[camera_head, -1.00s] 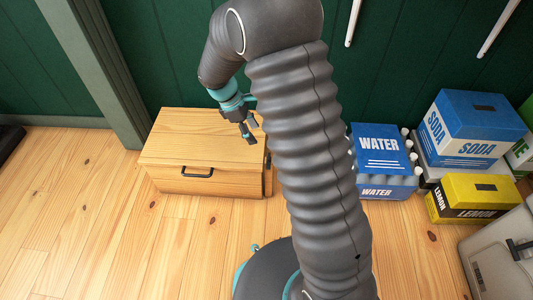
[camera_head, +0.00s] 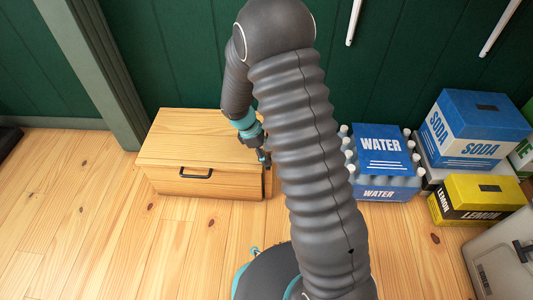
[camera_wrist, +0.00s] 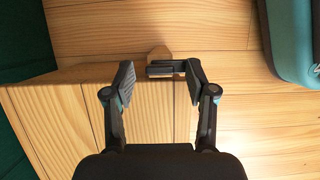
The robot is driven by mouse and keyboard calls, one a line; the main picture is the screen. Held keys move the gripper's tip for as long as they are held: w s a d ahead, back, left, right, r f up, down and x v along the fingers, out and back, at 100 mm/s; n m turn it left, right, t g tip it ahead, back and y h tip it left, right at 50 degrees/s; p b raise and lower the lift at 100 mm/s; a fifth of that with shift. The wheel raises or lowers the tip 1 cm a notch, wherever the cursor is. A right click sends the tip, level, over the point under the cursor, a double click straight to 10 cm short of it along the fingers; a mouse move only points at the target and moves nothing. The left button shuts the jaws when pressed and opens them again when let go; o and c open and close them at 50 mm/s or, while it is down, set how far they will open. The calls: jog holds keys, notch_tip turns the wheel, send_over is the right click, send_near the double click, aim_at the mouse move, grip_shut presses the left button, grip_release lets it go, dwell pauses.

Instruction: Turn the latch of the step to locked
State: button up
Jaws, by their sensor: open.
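The step (camera_head: 190,140) is a light wooden box with a black front handle, standing against the green wall. It also shows in the wrist view (camera_wrist: 145,110). In the wrist view, a small dark bar that looks like the latch (camera_wrist: 165,69) lies crosswise between my fingertips, with a small wooden piece behind it. My gripper (camera_wrist: 160,82) is open, with one finger on each side of the bar; I cannot tell if they touch it. In the head view my gripper (camera_head: 264,157) is at the step's right side, where my arm hides the latch.
Blue water packs (camera_head: 385,165), soda boxes (camera_head: 470,130) and a yellow lemon box (camera_head: 477,199) stand to the right. A grey case (camera_head: 500,255) is at the lower right. The wooden floor (camera_head: 110,240) in front of the step is clear.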

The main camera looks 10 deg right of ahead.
grip_shut()
jog(key=m+p, duration=0.1)
jog(key=m, duration=0.1)
jog(key=m+g+y+p, duration=0.1)
jog(key=m, duration=0.1)
jog(key=shift+w+d+r+m+g, duration=0.1)
jog(key=shift+w+d+m+g, duration=0.05)
jog(key=shift+m+g, duration=0.15)
jog(key=m+g+y+p, duration=0.1)
jog(key=m, duration=0.3)
jog(key=shift+d+m, duration=0.1)
jog(key=shift+m, duration=0.2)
jog(key=m+y, duration=0.1)
jog(key=m, duration=0.1)
jog(key=m+y+p, duration=0.1)
jog(key=m, duration=0.1)
jog(key=shift+w+d+g, duration=0.1)
jog(key=shift+d+g, duration=0.05)
jog(key=shift+g, duration=0.15)
jog(key=shift+d+m+y+p, duration=0.15)
jog(key=shift+m+y+p, duration=0.55)
jog(key=shift+m, duration=1.7)
